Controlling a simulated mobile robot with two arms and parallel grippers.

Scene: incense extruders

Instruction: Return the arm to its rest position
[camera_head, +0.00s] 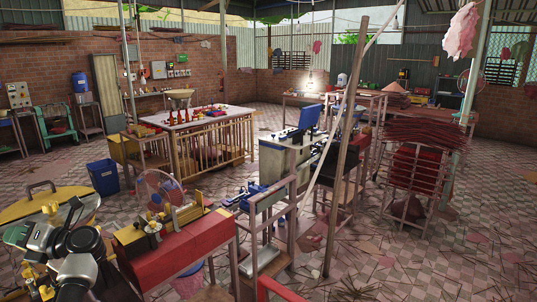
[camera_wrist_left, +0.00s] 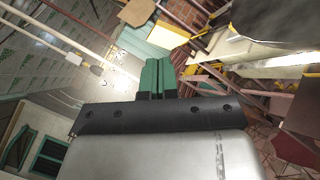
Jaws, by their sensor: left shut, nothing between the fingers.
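My left arm rises from the lower left corner of the head view, bent. Its left gripper (camera_head: 16,236) is at the far left, in front of a round yellow-topped piece (camera_head: 40,203) with a handle. In the left wrist view the green fingers of the left gripper (camera_wrist_left: 158,76) are together and hold nothing. The wrist camera view is tilted, with the room's walls and floor behind the fingers. My right gripper is in neither view.
A red bench (camera_head: 185,243) with a brass-coloured extruder (camera_head: 180,218) stands just right of my arm. A pink fan (camera_head: 158,188) and a blue bin (camera_head: 103,177) are behind it. A wooden pole (camera_head: 345,150) stands mid-view.

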